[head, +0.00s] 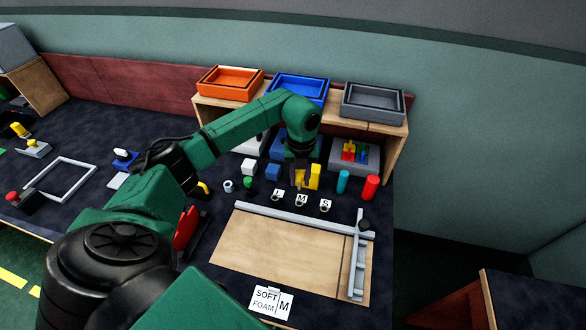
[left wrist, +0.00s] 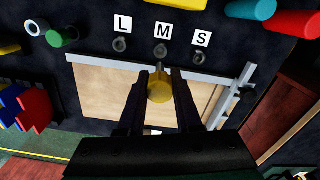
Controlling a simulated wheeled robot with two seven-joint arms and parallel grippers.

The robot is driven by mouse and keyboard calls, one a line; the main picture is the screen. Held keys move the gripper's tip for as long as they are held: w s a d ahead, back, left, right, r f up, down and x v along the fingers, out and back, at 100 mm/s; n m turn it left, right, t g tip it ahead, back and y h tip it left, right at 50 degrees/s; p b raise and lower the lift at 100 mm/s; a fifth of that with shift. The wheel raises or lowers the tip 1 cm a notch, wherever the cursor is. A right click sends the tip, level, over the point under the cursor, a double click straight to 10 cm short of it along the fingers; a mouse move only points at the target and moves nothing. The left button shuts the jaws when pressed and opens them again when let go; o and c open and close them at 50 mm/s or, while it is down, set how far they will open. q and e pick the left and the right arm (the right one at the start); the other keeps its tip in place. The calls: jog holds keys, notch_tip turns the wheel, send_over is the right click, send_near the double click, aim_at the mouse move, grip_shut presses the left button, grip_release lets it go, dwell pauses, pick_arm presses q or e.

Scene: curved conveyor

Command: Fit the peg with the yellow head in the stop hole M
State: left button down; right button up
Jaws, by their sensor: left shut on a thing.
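My left gripper (head: 300,184) is over the row of stop holes, its fingers pointing down. In the left wrist view the gripper (left wrist: 161,98) is shut on the peg with the yellow head (left wrist: 160,87). The peg's grey end shows just beyond the head, toward stop hole M (left wrist: 160,50). The peg appears above the surface and apart from the hole; its exact height is unclear. White labels L (left wrist: 123,23), M (left wrist: 163,30) and S (left wrist: 202,38) stand beside their holes. Label M also shows in the head view (head: 301,199). My right gripper is not in view.
A yellow block (head: 315,175) stands close beside the gripper. A teal cylinder (head: 343,182) and a red cylinder (head: 370,187) are to its right. A wooden board (head: 275,250) with grey rails lies in front. A shelf with trays (head: 374,103) stands behind.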

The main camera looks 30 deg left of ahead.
aim_at(300, 188)
pick_arm(q)
notch_tip(300, 188, down, 4)
jog(key=b, duration=0.3)
jog(key=shift+f, duration=0.25)
jog(key=shift+f+b, duration=0.6)
jog(key=shift+f, duration=0.1)
jog(key=shift+r, duration=0.1)
dwell(0.6)
jog(key=shift+f, duration=0.45)
jog(key=shift+f+b, duration=1.1)
jog(key=shift+f, duration=0.25)
